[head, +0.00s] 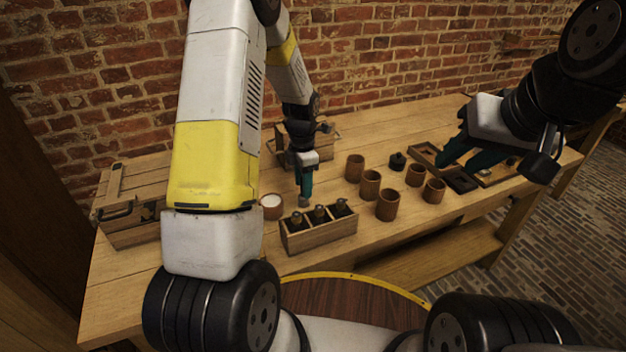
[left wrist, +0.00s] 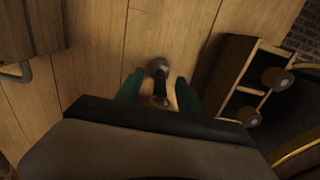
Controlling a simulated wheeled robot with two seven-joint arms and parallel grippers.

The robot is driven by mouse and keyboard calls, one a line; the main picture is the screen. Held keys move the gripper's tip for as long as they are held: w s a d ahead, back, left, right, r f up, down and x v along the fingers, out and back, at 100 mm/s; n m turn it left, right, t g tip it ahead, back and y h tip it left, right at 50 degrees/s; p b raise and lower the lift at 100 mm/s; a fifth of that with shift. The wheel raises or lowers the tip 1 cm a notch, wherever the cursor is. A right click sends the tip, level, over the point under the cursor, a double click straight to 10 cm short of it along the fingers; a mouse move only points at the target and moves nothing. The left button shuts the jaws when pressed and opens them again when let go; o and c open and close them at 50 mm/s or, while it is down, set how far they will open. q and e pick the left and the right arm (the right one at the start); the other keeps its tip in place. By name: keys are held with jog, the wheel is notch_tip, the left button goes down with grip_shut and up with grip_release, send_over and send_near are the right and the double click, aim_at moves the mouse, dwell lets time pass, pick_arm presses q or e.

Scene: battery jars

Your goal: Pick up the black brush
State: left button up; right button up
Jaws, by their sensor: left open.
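My left gripper (head: 304,192) points down over the table, just behind the three-slot wooden box. In the left wrist view its teal fingers (left wrist: 158,95) are open, one on each side of a dark upright object with a rounded grey end (left wrist: 158,68), which looks like the black brush. I cannot tell whether the fingers touch it. In the head view only a small greyish part (head: 304,202) of it shows at the fingertips. My right gripper (head: 467,154) is at the right, above the dark trays, its teal fingers apart with nothing seen between them.
The wooden box (head: 321,240) holds three dark pieces with brownish tops; it also shows in the left wrist view (left wrist: 222,78). A pale-topped cup (head: 271,204) stands left of my left gripper. Several brown cups (head: 387,204) and a black lidded piece (head: 398,161) stand to the right. A wooden crate (head: 130,236) is at left.

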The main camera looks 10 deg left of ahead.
pick_arm(q)
grip_shut()
jog(key=shift+r, duration=0.1)
notch_tip(320, 180, up, 10)
jog(key=shift+f, duration=0.1)
dwell(0.4)
